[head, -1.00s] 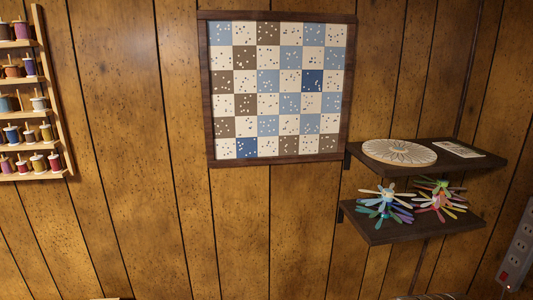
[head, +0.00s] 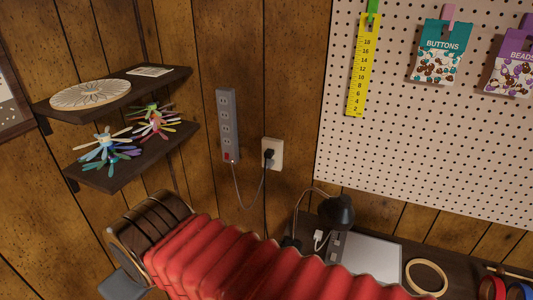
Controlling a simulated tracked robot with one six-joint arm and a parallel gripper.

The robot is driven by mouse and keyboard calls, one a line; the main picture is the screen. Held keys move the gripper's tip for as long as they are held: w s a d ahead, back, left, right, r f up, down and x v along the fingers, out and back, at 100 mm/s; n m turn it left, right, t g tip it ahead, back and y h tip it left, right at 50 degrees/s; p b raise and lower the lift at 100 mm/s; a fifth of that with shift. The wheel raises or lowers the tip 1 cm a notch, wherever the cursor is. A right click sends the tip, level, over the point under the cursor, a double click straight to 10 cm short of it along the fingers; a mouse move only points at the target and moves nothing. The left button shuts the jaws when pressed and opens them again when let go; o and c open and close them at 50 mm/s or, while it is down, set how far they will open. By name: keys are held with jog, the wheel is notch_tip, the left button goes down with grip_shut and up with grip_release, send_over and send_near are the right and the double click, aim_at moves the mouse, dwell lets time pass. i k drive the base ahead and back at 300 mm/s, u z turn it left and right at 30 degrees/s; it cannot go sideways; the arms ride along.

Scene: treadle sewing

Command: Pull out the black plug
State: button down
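The black plug (head: 268,154) sits in a pale wall outlet (head: 273,148) on the wood-panelled wall, near the middle of the head view. A cord hangs from it and loops left to a grey power strip (head: 228,125) fixed upright on the wall. The strip has a red switch at its lower end. My arm, in a red ribbed sleeve, crosses the lower part of the view below the outlet. My gripper's fingers cannot be made out.
Two dark shelves (head: 118,179) with colourful thread bundles stand left of the strip. A pegboard (head: 440,130) with a yellow ruler and hanging packets fills the right. Below are a black lamp (head: 338,211), a silver box (head: 366,256) and a wooden hoop (head: 426,277) on a dark surface.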

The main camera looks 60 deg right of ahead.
aim_at(269, 153)
jog(key=z, duration=1.3)
jog(key=k, duration=1)
jog(key=z, duration=0.4)
jog(key=i, duration=1)
jog(key=u, duration=0.05)
